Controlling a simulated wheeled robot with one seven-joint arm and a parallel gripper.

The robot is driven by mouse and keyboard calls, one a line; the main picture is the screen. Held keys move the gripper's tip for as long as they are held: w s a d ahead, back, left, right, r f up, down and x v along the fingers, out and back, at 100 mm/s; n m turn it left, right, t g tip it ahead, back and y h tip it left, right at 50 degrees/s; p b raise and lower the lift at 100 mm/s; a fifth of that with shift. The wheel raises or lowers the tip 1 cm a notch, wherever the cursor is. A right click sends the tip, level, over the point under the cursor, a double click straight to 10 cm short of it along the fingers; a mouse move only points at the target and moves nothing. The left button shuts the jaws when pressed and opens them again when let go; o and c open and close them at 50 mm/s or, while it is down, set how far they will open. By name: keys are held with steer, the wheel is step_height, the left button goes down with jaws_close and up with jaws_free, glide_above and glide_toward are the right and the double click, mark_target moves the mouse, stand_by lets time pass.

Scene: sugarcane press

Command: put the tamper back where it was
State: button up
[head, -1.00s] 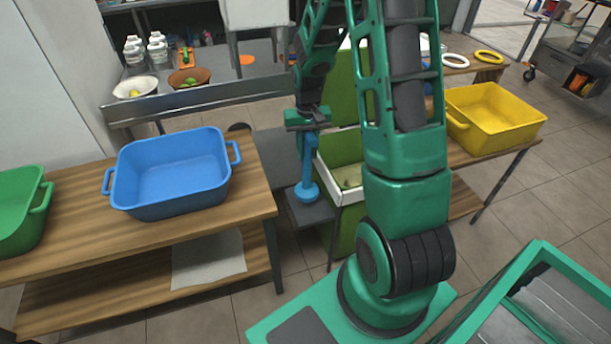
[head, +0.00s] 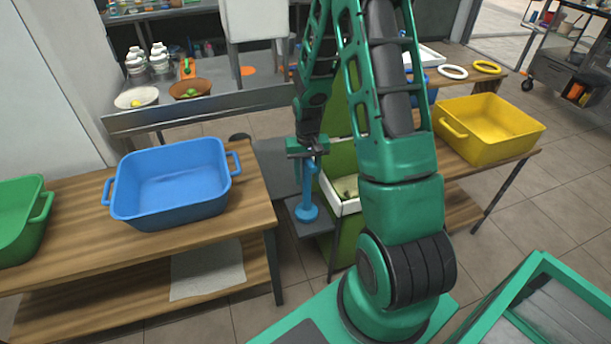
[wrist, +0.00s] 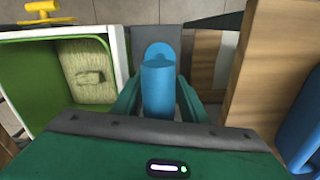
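The blue tamper (head: 308,190) hangs upright below my gripper (head: 307,152), its wide round foot downward. In the wrist view the tamper (wrist: 157,90) stands between the two green fingers (wrist: 157,100), which close on it from both sides. Its foot is over the small grey shelf (head: 322,229) beside the green press; I cannot tell whether it touches. The press's white-rimmed tray (head: 346,207) is just right of the tamper, partly hidden by my arm. In the wrist view this tray (wrist: 120,60) lies to the left, with a pale block inside.
A wooden table with a blue tub (head: 170,188) and a green tub (head: 20,222) is to the left. A yellow tub (head: 490,130) stands on a table to the right. At the back are bowls, white bottles and rings. The wrist view shows wood (wrist: 265,70) close on the right.

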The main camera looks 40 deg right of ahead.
stand_by(0.3)
step_height(320, 180, up, 12)
steer(key=s+r, duration=1)
steer(key=s, duration=0.2)
steer(key=s+a+r, duration=0.1)
steer(key=s+r, duration=0.1)
steer(key=s, duration=0.6)
steer(key=s+a+r+m, duration=0.1)
steer(key=s+a+r, duration=0.1)
steer(key=s, duration=0.6)
steer(key=shift+s, duration=0.3)
